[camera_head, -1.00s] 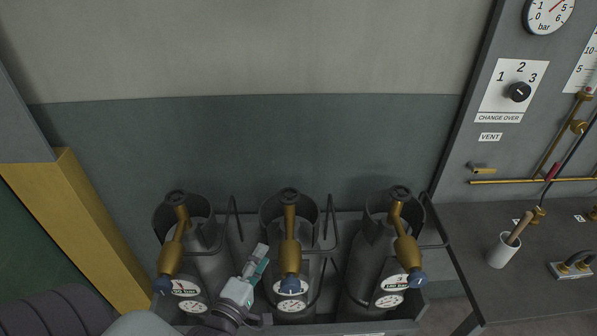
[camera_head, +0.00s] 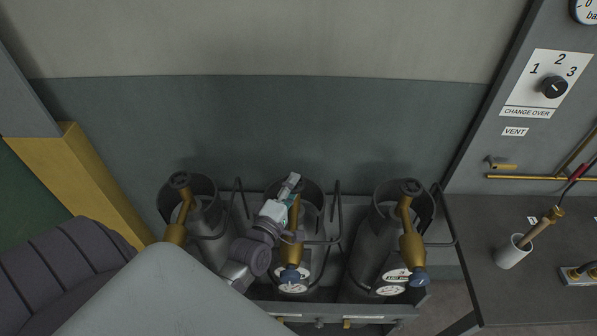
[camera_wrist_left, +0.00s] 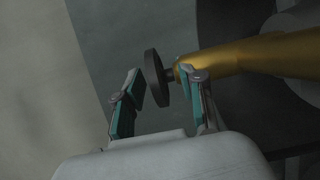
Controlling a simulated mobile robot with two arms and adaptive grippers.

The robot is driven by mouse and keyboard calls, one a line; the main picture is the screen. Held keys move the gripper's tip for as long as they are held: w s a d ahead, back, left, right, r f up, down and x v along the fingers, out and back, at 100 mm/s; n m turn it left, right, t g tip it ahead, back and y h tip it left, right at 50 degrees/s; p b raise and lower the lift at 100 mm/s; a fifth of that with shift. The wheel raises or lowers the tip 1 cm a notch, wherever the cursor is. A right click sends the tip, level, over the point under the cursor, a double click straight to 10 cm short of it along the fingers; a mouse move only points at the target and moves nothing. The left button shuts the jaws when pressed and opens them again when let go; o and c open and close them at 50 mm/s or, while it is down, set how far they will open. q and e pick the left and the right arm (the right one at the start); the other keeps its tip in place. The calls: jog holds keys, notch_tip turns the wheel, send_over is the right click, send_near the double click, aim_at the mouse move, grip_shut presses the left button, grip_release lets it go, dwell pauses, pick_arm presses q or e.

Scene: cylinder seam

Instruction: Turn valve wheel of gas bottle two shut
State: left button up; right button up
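Gas bottle two is the middle of three grey bottles, with a dark collar (camera_head: 316,193) and a brass valve (camera_head: 294,214) in the head view. My left gripper (camera_head: 290,186) is at the top of this valve and hides its wheel there. In the left wrist view, the dark round valve wheel (camera_wrist_left: 154,79) stands on the end of the brass valve body (camera_wrist_left: 250,58). The two teal-padded fingers of my left gripper (camera_wrist_left: 165,88) are spread apart, with the wheel between and slightly beyond them. Neither finger clearly touches it. My right gripper is out of view.
Gas bottles with brass valves stand left (camera_head: 182,205) and right (camera_head: 405,215). Bent dark rods (camera_head: 338,215) rise between the bottles. A yellow post (camera_head: 85,170) is at left.

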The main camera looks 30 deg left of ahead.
pick_arm(q)
jog(key=w, duration=0.2)
jog(key=shift+w+a+r+p, duration=0.15)
jog(key=shift+w+a+p, duration=0.05)
jog(key=shift+w+p, duration=0.1)
jog(key=shift+w+a, duration=0.1)
jog(key=shift+w, duration=0.35)
grip_shut()
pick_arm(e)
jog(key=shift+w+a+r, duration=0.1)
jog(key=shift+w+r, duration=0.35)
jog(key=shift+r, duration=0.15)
